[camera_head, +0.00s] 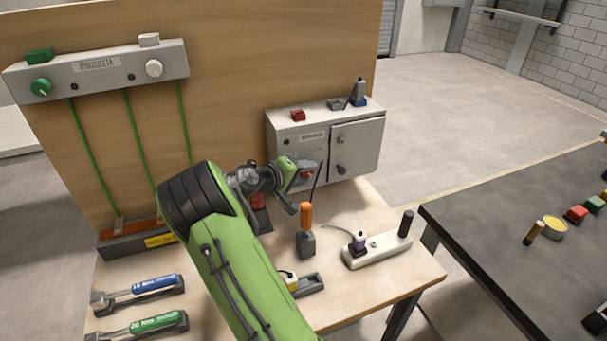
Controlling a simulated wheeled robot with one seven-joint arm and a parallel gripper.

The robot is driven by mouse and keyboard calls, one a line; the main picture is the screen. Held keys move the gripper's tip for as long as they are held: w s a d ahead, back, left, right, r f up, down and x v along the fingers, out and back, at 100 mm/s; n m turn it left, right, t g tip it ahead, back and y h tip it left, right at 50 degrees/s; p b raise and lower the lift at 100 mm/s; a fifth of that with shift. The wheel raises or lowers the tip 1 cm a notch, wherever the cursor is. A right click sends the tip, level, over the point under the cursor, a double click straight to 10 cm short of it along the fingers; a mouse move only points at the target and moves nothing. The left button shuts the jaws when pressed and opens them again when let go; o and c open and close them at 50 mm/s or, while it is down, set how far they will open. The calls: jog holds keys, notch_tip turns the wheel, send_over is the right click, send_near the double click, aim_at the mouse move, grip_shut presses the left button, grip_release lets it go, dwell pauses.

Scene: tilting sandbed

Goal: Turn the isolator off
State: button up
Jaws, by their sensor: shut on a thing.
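A grey isolator box (357,134) stands at the back of the wooden bench, against the wooden board. My green arm reaches from the front to this left half. The gripper's green body hides part of the handle and of the box front. The handle's exact angle is too small to tell.
An orange-handled tool (306,215) stands upright in a dark block just right of my arm. A white holder (376,250) lies on the bench's right side. Two torque wrenches (150,286) (152,326) lie front left. A grey panel (97,69) hangs on the board.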

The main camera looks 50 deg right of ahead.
jog(key=o, duration=1.1)
jog(key=shift+c, duration=0.2)
jog(key=p+v, duration=0.1)
jog(key=v, duration=1.4)
jog(key=shift+a+p, duration=0.3)
jog(key=shift+p, duration=0.1)
jog(key=shift+w+r, duration=0.1)
